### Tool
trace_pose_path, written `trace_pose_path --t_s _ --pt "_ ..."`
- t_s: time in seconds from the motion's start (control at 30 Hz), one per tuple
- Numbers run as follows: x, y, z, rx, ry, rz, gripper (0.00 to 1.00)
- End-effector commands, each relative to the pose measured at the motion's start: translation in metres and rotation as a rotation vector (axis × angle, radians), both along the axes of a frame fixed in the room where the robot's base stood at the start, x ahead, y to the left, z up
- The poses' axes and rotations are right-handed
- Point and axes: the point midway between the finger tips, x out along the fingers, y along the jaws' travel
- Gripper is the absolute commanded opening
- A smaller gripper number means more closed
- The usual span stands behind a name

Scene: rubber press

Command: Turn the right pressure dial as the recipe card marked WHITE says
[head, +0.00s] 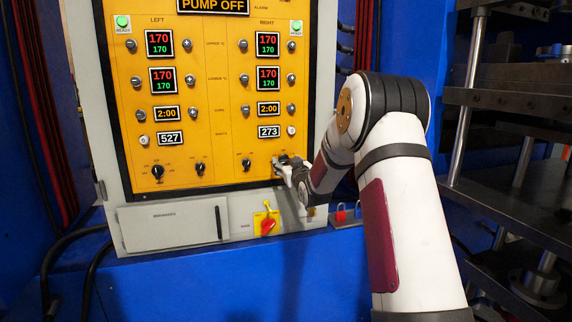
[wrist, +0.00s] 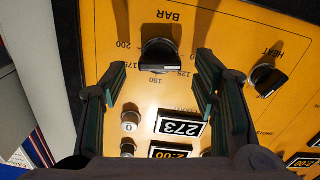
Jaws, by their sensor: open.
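The right pressure dial (wrist: 160,53) is a black knob on the yellow panel, with BAR lettering and marks 125, 150, 175 and 200 around it. The wrist view shows the panel upside down. I cannot tell for sure which mark the knob points at. My gripper (wrist: 160,64) is open, with one finger on each side of the dial and gaps between fingers and knob. In the head view my gripper (head: 281,164) is at the panel's lower right and covers most of that dial. No card marked WHITE is readable in either view.
A HEAT knob (wrist: 268,79) sits beside the dial. Above the dial are a 273 display (head: 269,132) and a small white button (head: 291,130). A red switch (head: 267,226) is below the panel. Press columns and plates (head: 505,150) stand at the right.

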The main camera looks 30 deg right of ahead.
Motion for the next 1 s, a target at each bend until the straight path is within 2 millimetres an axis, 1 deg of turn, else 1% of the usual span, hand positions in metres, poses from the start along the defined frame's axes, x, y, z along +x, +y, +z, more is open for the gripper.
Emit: trace_pose_path --t_s 0.1,0.2,0.5,0.53,0.57,0.6,0.67,0.7,0.73,1.0 --pt "0.01 -0.003 -0.001 0.0 0.0 0.0 0.55" --pt "0.015 -0.004 0.0 0.0 -0.001 0.0 0.55" --pt "0.016 -0.005 0.0 0.0 0.0 0.0 0.55" --pt "0.016 -0.004 0.0 0.0 0.001 0.0 0.5" --pt "0.016 -0.004 0.0 0.0 0.001 0.0 0.44" --pt "0.016 -0.004 0.0 0.0 0.0 0.0 0.35" --pt "0.016 -0.005 0.0 0.0 0.0 0.0 0.21" --pt "0.016 -0.004 0.0 0.0 0.0 0.0 0.12" --pt "0.016 -0.004 0.0 0.0 0.0 0.0 0.07" --pt "0.016 -0.005 0.0 0.015 -0.004 0.0 0.07"
